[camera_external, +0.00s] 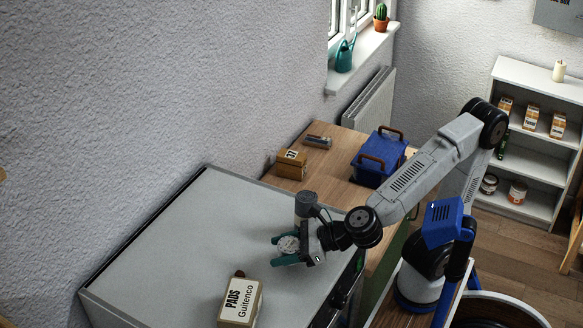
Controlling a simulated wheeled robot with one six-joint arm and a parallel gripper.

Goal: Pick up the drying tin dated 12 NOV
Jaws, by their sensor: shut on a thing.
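My gripper (280,250), with teal fingers, is over the grey top of the large cabinet (190,235), near its right side. It is shut on a small round tin with a pale, mottled top (289,244). The fingers lie on either side of the tin. I cannot read any date on it, and I cannot tell whether it touches the surface or is held just above it.
A box marked PADS Guitenco (240,303) stands in front on the grey top, with a small dark red thing (239,274) behind it. On the wooden bench behind are a small brown box (291,165) and a blue crate (372,172). The grey top's left part is clear.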

